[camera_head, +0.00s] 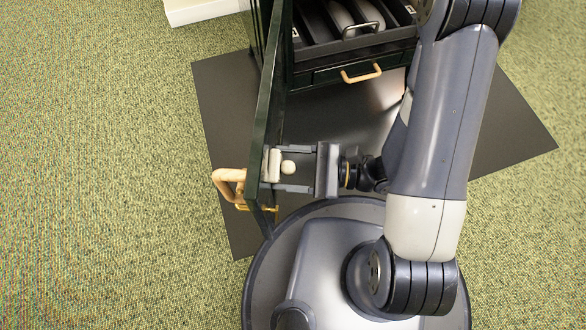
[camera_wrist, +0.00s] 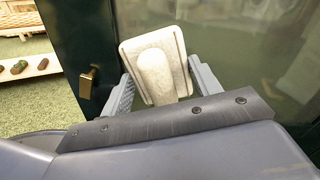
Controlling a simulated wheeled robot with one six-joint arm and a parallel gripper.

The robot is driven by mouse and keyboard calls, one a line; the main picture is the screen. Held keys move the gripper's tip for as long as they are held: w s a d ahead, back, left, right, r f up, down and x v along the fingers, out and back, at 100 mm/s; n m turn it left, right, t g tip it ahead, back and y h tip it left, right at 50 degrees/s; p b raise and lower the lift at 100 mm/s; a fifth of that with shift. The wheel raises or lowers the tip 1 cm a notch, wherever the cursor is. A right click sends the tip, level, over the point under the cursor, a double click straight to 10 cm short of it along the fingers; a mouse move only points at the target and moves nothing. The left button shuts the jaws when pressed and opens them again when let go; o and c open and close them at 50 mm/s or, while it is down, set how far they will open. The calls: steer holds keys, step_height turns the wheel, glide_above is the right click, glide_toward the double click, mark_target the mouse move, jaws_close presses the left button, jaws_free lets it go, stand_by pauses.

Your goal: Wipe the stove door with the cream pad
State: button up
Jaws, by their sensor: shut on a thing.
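The stove door (camera_head: 266,115) stands swung open, seen nearly edge-on in the head view. Its dark green frame (camera_wrist: 80,35) and greenish pane (camera_wrist: 225,45) fill the wrist view. The cream pad (camera_head: 274,165) is a flat pale plate with a rounded grip; it also shows in the wrist view (camera_wrist: 177,42). My gripper (camera_head: 278,168) is shut on the pad's grip, with one finger on each side. The pad faces the inner side of the door, close to its free edge. It looks to be against the door, but I cannot tell if it touches.
A wooden handle (camera_head: 226,183) sticks out from the door's outer side. A brass latch (camera_wrist: 87,82) is on the frame. The stove body, with a wooden-handled drawer (camera_head: 345,72), stands behind on a dark floor plate (camera_head: 222,105). Green carpet (camera_head: 100,180) at left is clear.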

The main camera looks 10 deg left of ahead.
mark_target(277, 111)
steer(key=shift+w+a+r+p, duration=0.1)
steer(key=shift+w+p, duration=0.1)
steer(key=shift+w, duration=0.3)
steer(key=shift+w+a+p, duration=0.1)
steer(key=shift+w+p, duration=0.05)
steer(key=shift+w, duration=0.35)
steer(key=shift+c, duration=0.3)
steer(key=shift+w+a+p, duration=0.25)
steer(key=shift+w+a, duration=0.05)
steer(key=shift+w, duration=1.65)
steer(key=shift+w+a+p, duration=0.3)
steer(key=shift+w+a, duration=0.05)
steer(key=shift+w, duration=1.55)
steer(key=shift+w+a+p, duration=0.25)
steer(key=shift+w+a, duration=0.05)
steer(key=shift+w, duration=1.65)
steer(key=w+d, duration=0.1)
steer(key=d, duration=0.5)
steer(key=shift+w+d, duration=0.15)
steer(key=shift+d, duration=0.6)
steer(key=shift+w+d, duration=0.1)
steer(key=shift+d, duration=0.6)
steer(key=shift+w, duration=0.1)
